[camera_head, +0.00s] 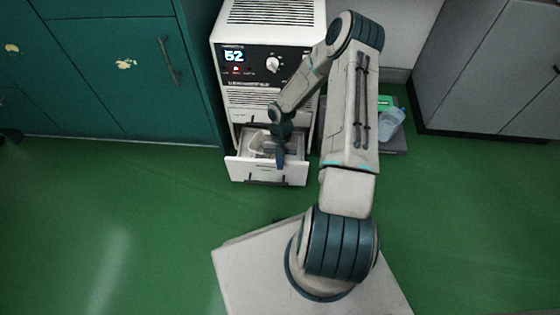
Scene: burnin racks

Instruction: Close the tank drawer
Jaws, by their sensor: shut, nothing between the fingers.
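The tank drawer (240,170) is a white drawer at the bottom of a white machine (270,14). It is pulled out, and its open top shows pale contents inside that I cannot make out. A dark handle sits low on its front. My gripper (280,165) points down at the drawer's front edge, overlapping the front panel in this view. Its fingers are shut and hold nothing. I cannot tell whether they touch the panel. My arm and wrist hide part of the drawer's inside and right side.
The machine's panel shows a lit "52" and a knob. Teal cabinets (90,70) stand on the left, a grey cabinet (490,70) on the right. A clear bluish container (391,123) sits on a low grey platform right of the machine. Green floor (120,220) lies free in front.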

